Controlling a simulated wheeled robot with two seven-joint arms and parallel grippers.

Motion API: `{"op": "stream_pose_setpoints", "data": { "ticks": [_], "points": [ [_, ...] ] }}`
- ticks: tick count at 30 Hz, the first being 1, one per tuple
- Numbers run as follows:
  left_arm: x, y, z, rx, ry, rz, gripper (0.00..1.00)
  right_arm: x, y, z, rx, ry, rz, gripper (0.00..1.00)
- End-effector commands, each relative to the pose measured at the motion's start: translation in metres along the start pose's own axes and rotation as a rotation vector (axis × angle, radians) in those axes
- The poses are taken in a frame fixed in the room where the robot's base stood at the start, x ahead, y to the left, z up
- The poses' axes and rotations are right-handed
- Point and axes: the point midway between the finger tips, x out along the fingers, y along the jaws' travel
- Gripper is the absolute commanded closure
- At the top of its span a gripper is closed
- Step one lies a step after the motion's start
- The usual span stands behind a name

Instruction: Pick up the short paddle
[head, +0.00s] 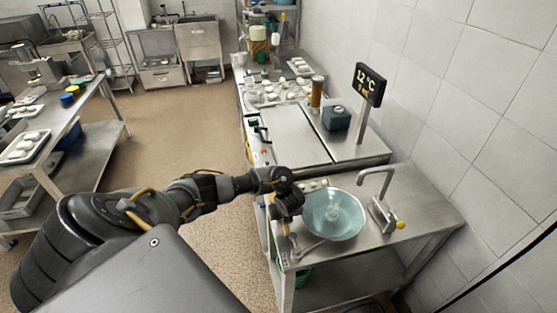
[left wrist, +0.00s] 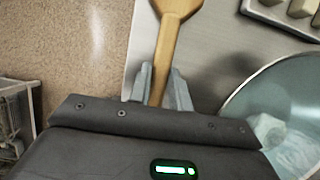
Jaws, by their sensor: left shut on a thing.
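The short paddle (left wrist: 166,48) is wooden and light brown. In the left wrist view its handle runs down between the fingers of my left gripper (left wrist: 158,90), which is shut on it. The wide end points away, toward the top of the picture, over the steel table. In the head view my left gripper (head: 287,207) is at the near left edge of the sink table, and a small brown part of the paddle (head: 285,228) shows below it. I cannot tell whether the paddle touches the table. My right gripper is not in view.
A round bluish bowl (head: 347,228) sits right of my left gripper. A steel faucet (head: 377,195) stands beyond it. A small tray of pale pieces (left wrist: 290,22) lies close by. A temperature sign (head: 369,85) stands farther back, near the tiled wall. The floor to the left is open.

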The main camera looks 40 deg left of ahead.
Motion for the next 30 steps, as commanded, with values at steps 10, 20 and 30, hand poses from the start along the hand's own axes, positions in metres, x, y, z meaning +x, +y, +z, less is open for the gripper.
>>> {"op": "stream_pose_setpoints", "data": {
  "ticks": [10, 20, 30],
  "points": [
    [-0.001, 0.000, 0.000, 0.000, 0.000, -0.001, 1.00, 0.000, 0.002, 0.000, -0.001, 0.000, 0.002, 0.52],
    [-0.019, -0.001, 0.008, -0.001, 0.000, -0.002, 1.00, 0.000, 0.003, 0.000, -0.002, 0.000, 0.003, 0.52],
    [-0.054, 0.014, 0.016, 0.004, -0.007, -0.009, 1.00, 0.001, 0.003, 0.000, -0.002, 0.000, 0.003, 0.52]
  ]
}}
